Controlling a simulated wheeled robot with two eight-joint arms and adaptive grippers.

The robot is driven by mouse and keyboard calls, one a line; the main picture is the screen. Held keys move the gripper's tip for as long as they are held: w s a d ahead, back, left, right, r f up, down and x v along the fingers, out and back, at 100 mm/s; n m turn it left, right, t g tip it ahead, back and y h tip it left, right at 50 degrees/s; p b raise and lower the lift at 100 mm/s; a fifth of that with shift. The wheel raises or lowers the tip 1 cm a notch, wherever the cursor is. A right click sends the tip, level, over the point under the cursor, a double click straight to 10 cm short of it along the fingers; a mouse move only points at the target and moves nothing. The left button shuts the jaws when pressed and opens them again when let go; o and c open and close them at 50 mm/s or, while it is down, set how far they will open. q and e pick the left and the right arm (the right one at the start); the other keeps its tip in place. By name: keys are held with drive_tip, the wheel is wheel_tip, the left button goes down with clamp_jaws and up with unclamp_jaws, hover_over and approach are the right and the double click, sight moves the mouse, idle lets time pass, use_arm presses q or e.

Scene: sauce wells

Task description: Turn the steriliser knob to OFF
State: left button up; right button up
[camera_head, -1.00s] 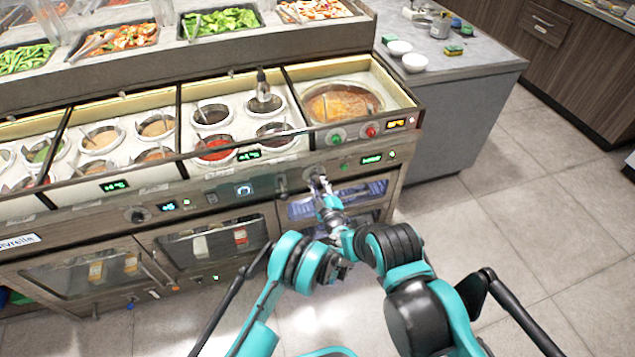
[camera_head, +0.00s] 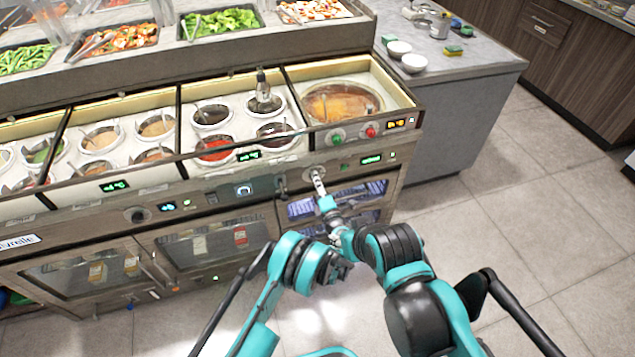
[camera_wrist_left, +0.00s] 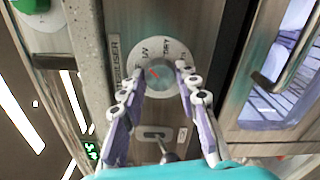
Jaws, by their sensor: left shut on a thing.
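The steriliser knob (camera_wrist_left: 154,78) is a round grey knob on a pale dial (camera_wrist_left: 175,54) in the left wrist view. The dial has lettering that reads UV and DRY. The knob's red mark points to the upper left. The exact setting is hard to read. My left gripper (camera_wrist_left: 160,73) has one finger on each side of the knob and is shut on it. In the head view, my left gripper (camera_head: 318,179) is at the counter's front panel, above the lit cabinet (camera_head: 365,195). It hides part of the knob there.
A metal door handle (camera_wrist_left: 285,70) and the lit cabinet window stand right of the knob in the wrist view. A small latch plate (camera_wrist_left: 153,132) is below it. Green (camera_head: 337,135) and red (camera_head: 371,132) buttons sit above. Open floor (camera_head: 540,230) lies to the right.

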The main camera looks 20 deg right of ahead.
use_arm(q)
drive_tip(key=n, duration=0.8)
drive_tip(key=shift+r+n, duration=0.15)
drive_tip(key=shift+n, duration=0.25)
idle(0.4)
drive_tip(key=o, duration=1.2)
drive_tip(key=shift+c, duration=0.2)
